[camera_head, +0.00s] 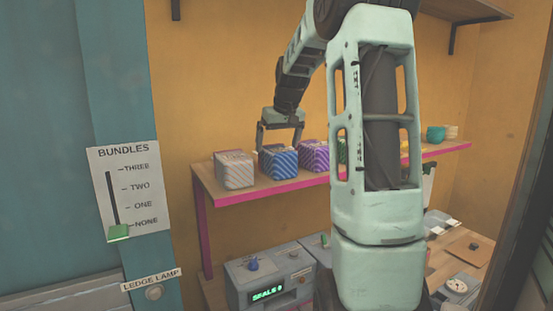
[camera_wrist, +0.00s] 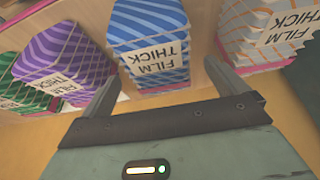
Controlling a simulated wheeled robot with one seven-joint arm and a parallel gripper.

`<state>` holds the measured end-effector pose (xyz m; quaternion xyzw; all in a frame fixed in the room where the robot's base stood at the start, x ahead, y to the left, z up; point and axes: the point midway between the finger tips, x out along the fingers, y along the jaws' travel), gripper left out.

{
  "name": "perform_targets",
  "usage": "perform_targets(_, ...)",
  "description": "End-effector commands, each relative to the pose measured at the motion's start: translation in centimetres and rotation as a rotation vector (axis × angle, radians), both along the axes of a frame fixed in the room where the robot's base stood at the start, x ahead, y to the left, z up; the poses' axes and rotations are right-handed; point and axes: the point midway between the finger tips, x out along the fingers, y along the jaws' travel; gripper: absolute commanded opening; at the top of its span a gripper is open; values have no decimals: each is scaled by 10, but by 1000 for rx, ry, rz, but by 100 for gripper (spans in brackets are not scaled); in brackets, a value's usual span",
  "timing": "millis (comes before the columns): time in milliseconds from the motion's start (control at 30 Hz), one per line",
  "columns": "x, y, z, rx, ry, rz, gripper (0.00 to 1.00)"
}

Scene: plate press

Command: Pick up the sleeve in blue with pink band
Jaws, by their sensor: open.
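A blue striped sleeve (camera_head: 278,163) stands upright on the shelf, second from the left in the row. In the wrist view the blue sleeve (camera_wrist: 150,28) shows a white label reading THICK FILM, upside down. Pink shows along its lower end there, and I cannot tell whether that is a band or the shelf edge. My gripper (camera_head: 279,145) is open just above the blue sleeve, one finger on each side. In the wrist view the fingers of my gripper (camera_wrist: 165,72) flank the sleeve's near end without visibly closing on it.
A green one (camera_wrist: 30,78) lies farther along. The shelf (camera_head: 262,190) has a pink front edge. Grey machines (camera_head: 270,275) stand below.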

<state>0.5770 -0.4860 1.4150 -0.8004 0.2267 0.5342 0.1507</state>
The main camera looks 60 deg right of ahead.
Motion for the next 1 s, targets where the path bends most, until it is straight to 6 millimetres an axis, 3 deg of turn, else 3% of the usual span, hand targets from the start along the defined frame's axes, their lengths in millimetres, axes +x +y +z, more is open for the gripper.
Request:
perform_targets(400, 17, -12, -42, 3, 1, 0, 98)
perform_targets(1000, 17, -12, -47, 1, 0, 0, 98)
